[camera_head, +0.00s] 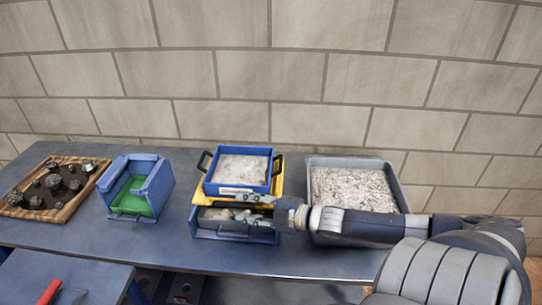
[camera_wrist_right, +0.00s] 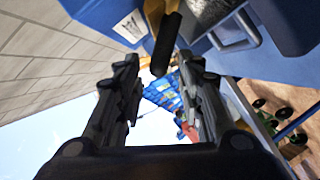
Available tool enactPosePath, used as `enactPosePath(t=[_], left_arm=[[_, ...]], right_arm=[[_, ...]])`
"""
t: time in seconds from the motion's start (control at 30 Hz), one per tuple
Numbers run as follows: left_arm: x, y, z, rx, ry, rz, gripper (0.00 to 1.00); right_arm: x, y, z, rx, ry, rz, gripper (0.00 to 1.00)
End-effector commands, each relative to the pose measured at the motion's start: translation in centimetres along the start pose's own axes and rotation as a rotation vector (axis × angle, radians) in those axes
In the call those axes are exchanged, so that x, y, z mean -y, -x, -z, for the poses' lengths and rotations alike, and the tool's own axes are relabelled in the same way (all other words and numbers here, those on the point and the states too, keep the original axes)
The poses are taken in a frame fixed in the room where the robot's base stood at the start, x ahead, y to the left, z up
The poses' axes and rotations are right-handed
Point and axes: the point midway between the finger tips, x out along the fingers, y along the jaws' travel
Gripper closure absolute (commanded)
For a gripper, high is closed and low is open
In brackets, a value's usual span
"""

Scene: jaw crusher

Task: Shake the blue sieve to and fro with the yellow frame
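The blue sieve (camera_head: 272,175) holds pale granular material and has a black handle on each side. It rests on a yellow frame (camera_head: 277,190), mostly hidden under it. My right gripper (camera_head: 240,193) reaches in from the right, in front of the frame. In the right wrist view its two dark fingers (camera_wrist_right: 160,70) stand apart, with the end of a dark bar (camera_wrist_right: 165,45) showing between and beyond them. I cannot tell whether they touch it. My left gripper is not in view.
Below the frame is a blue box (camera_head: 232,237) with grey lumps. A grey tray (camera_head: 398,180) of pale gravel stands right, partly behind my arm. Left are a blue and green container (camera_head: 150,190) and a wooden tray (camera_head: 72,211) of dark rocks. A brick wall (camera_head: 300,70) stands behind.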

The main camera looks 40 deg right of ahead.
Motion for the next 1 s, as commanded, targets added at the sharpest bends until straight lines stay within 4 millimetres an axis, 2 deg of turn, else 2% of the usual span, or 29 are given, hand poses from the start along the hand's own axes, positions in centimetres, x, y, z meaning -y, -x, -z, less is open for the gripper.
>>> enactPosePath(t=[0.5,0.7,1.0], left_arm=[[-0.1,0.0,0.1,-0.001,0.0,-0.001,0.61],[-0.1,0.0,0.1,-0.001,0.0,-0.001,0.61],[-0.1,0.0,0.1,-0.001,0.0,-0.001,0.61]], right_arm=[[0.1,5.8,0.0,0.001,0.0,0.003,0.65],[0.0,7.0,0.0,-0.001,0.001,0.001,0.65],[-0.1,7.3,0.1,-0.002,0.002,0.001,0.65]])
